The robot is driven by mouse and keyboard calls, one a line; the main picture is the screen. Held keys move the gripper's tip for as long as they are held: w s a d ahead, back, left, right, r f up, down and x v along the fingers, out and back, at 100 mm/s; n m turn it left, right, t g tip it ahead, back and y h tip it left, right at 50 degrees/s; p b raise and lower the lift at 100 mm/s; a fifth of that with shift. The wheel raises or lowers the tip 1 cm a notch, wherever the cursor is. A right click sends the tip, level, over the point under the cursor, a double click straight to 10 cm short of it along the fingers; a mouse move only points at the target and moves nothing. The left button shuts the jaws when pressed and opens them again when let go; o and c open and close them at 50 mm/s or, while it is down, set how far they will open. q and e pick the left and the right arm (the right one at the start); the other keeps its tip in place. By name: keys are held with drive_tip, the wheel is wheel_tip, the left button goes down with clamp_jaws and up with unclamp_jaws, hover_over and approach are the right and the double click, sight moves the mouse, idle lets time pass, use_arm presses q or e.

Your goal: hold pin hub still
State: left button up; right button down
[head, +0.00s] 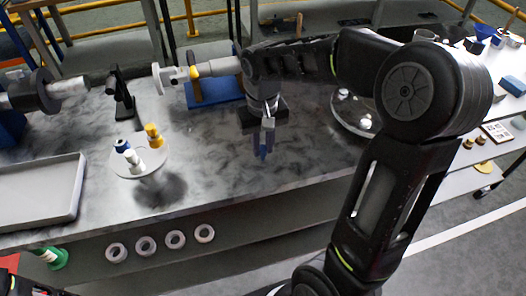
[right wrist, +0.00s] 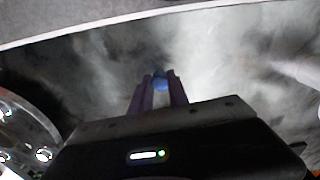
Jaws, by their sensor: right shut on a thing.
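My right gripper (head: 267,126) points down over the middle of the bench and is shut on a small blue piece (head: 263,152). The blue piece also shows between the fingertips in the right wrist view (right wrist: 160,82). A pale round flange (head: 158,78) with short stubs faces left on a shaft at the back of the bench; it looks like the pin hub, but I cannot be sure. The right gripper is apart from it, to its right and nearer.
A round white stand (head: 126,168) holds blue, white and yellow pieces. A grey tray (head: 75,205) lies at the left. A dark shaft assembly (head: 35,92) faces the flange across a gap. A clear bowl (head: 345,118) is right of the gripper. Several white rings (head: 175,239) sit below.

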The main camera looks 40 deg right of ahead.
sight(262, 148)
drive_tip(key=shift+r, duration=0.1)
drive_tip(key=shift+r+p, duration=1.5)
drive_tip(key=shift+r, duration=0.2)
drive_tip(key=shift+a+f, duration=0.1)
